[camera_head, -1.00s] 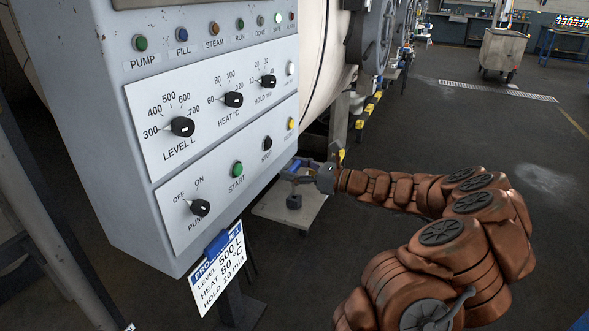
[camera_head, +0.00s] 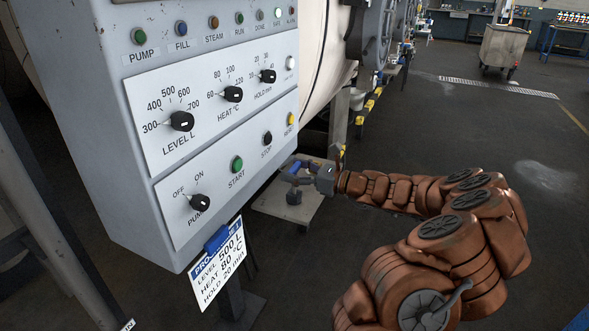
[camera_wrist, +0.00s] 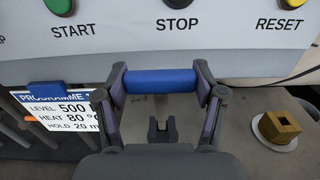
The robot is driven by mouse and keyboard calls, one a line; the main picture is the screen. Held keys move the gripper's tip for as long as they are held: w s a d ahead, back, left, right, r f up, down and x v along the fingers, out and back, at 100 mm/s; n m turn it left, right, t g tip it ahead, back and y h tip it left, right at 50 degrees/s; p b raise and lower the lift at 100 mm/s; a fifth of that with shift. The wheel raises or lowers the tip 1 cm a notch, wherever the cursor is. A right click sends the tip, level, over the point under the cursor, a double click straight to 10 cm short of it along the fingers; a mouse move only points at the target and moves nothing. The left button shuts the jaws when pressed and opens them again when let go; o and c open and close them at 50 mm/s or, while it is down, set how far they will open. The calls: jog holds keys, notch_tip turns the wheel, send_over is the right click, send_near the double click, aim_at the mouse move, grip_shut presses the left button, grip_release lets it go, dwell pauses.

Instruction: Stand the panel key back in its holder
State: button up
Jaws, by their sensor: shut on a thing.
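My gripper (camera_wrist: 161,82) is shut on a blue cylindrical bar, which looks like the handle of the panel key (camera_wrist: 160,81). The bar lies crosswise between the fingertips. In the head view, my gripper (camera_head: 296,173) is over a small grey shelf beside the control panel. A brass square socket (camera_wrist: 281,122) with a dark opening stands on a pale disc on the shelf, to the right of and apart from the key; it looks like the holder. A dark notched block (camera_wrist: 162,131) shows below the bar; I cannot tell whether it joins the key.
The control panel (camera_head: 222,108) with knobs and buttons stands close behind the key. A programme card (camera_head: 218,262) hangs below the panel at left. The grey shelf (camera_head: 268,205) has bare surface around the block. Open floor lies to the right, with a cart (camera_head: 502,48) far back.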

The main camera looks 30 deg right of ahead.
jog(key=shift+f, duration=0.75)
jog(key=o, duration=1.3)
jog(key=shift+c, duration=0.2)
jog(key=v, duration=1.2)
jog(key=shift+a, duration=0.1)
